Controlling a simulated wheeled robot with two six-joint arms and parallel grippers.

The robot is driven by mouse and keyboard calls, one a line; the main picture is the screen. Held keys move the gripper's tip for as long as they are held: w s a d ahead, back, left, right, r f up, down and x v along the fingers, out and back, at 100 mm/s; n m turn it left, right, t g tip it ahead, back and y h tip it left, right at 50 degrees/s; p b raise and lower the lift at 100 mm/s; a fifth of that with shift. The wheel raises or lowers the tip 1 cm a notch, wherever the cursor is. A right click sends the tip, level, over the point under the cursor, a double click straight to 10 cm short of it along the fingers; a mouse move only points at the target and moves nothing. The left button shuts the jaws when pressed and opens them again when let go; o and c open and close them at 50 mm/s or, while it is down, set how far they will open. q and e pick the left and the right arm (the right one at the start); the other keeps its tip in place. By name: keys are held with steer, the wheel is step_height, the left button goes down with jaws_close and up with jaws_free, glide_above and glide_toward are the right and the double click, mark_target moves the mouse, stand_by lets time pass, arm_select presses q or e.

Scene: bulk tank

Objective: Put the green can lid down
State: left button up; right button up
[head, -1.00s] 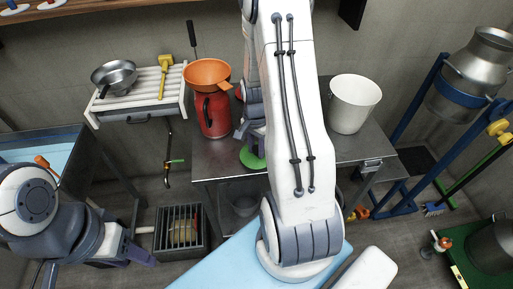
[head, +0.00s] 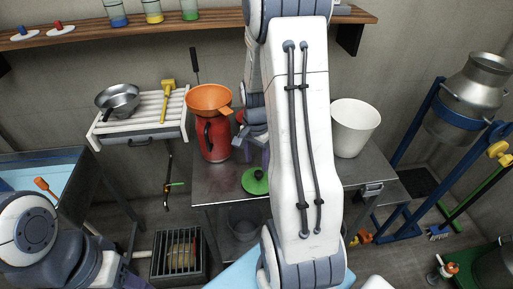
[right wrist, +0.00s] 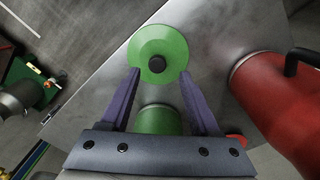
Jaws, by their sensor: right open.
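The green can lid (head: 252,186), a round disc with a black knob, lies on the steel table (head: 215,185) near its front edge. In the right wrist view the lid (right wrist: 158,42) shows at and beyond my fingertips. My right gripper (right wrist: 160,72) is open, with its two purple fingers apart and the knob between their tips. I cannot tell whether a finger touches the knob. A second green rounded shape (right wrist: 158,122) shows between the fingers nearer the palm; it is partly hidden. My left gripper (head: 128,279) is at the lower left, mostly cut off.
A red can (head: 214,138) with an orange funnel (head: 209,98) stands left of the lid. A white bucket (head: 355,127) stands on the table to the right. My right arm hides the table's middle.

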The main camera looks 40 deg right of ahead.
mark_target(256, 172)
step_height(256, 172, up, 6)
steer(key=s+a+r+n, duration=0.2)
steer(key=a+n, duration=0.4)
steer(key=a, duration=0.5)
steer(key=s+a+r+n, duration=0.25)
steer(key=a+n, duration=0.35)
steer(key=a, duration=0.4)
steer(key=s+a+r+n+y, duration=0.1)
steer(key=s+a+n, duration=0.8)
steer(key=s+n, duration=0.1)
steer(key=shift+s+a+r+n, duration=0.15)
steer(key=shift+s+a+n, duration=0.2)
steer(key=shift+s, duration=0.45)
steer(key=shift+d, duration=0.2)
